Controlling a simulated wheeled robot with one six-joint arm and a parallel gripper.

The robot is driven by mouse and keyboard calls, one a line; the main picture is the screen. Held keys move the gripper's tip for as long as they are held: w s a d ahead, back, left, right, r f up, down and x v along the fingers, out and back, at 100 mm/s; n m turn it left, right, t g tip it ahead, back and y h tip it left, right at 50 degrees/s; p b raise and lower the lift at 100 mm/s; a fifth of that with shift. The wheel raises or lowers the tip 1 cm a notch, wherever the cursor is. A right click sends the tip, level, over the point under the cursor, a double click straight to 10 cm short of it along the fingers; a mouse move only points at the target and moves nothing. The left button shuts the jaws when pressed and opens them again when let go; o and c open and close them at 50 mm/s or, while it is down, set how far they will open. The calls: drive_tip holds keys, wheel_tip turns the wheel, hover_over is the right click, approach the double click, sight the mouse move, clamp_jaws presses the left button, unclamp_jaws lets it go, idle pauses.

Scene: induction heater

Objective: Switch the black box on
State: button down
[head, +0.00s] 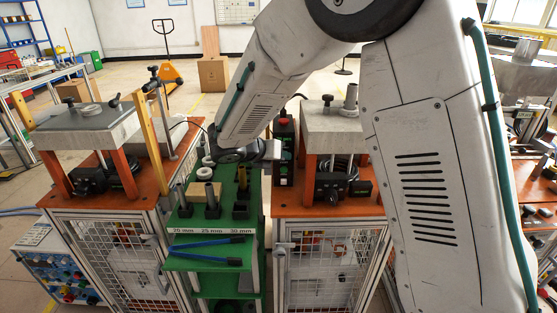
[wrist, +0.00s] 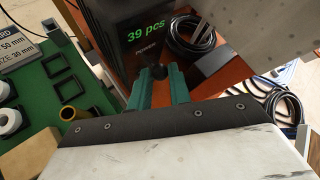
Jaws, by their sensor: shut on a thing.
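In the wrist view, the black box (wrist: 117,25) fills the top, with a green "39 pcs" display and a "POWER" label. A small dark power knob (wrist: 158,71) sits below that label, between my teal fingertips. My gripper (wrist: 158,82) is shut on this knob, and the fingers partly hide it. In the head view, my gripper (head: 276,150) reaches the box from the left.
A green stand (head: 205,263) with rings, posts and blue-handled tongs is below my arm. Orange benches (head: 325,207) with concrete-topped heaters flank it. Black cable coils (wrist: 195,38) lie right of the box. My arm hides part of the right side.

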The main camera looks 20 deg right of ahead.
drive_tip(key=shift+w+r+n+g+y, duration=0.3)
drive_tip(key=shift+r+n+g+y, duration=0.15)
drive_tip(key=shift+g, duration=0.15)
drive_tip(key=c, duration=1.3)
unclamp_jaws()
drive_tip(key=v, duration=0.7)
drive_tip(key=shift+a+r, duration=0.25)
drive_tip(key=shift+a, duration=0.05)
